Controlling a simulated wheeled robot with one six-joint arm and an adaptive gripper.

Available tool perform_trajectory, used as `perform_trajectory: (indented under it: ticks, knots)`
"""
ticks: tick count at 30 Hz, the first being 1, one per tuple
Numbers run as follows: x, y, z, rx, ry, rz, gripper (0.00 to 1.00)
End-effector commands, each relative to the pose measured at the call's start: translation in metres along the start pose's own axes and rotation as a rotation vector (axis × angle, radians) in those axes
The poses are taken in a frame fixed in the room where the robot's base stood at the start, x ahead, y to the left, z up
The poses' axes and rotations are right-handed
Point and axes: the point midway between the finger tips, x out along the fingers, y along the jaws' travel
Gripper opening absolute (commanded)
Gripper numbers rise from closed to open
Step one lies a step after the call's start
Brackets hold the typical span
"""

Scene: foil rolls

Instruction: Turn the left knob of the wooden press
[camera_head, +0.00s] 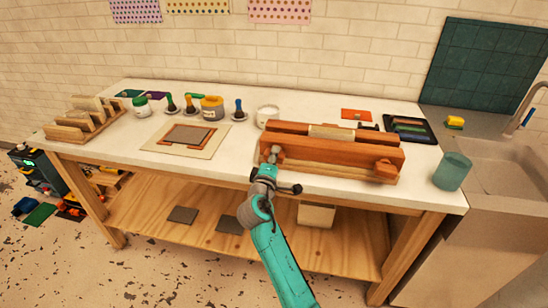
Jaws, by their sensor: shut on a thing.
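The wooden press (336,150) stands on the right part of the white table, close to its front edge. Its left knob (275,152) is at the left end of the front face, mostly covered by my gripper. Its right knob (385,170) is a round wooden piece at the right end of the front face. My gripper (271,164) reaches up from the front and is shut on the left knob. The fingers are small in the picture, and how far the knob is turned cannot be told.
A white bowl (267,115) stands behind the press on its left. A flat board (187,137) lies left of it. A dark tray (410,129) is behind right, and a teal cup (453,171) stands to the right. The table's front edge passes under my arm.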

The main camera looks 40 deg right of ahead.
Motion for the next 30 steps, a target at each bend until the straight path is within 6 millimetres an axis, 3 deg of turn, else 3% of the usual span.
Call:
perform_trajectory:
  ticks: [5, 6, 9, 20, 25, 30]
  knots:
    - [-0.001, -0.002, 0.000, -0.002, 0.000, -0.003, 0.00]
    - [-0.001, -0.002, 0.000, -0.002, 0.000, -0.003, 0.31]
    - [-0.001, -0.002, 0.000, -0.002, 0.000, -0.002, 0.54]
    - [-0.003, -0.001, 0.000, -0.003, 0.000, -0.001, 0.54]
    - [-0.023, -0.002, 0.000, -0.004, 0.002, -0.002, 0.54]
    - [-0.057, -0.002, -0.001, -0.004, 0.003, -0.002, 0.54]
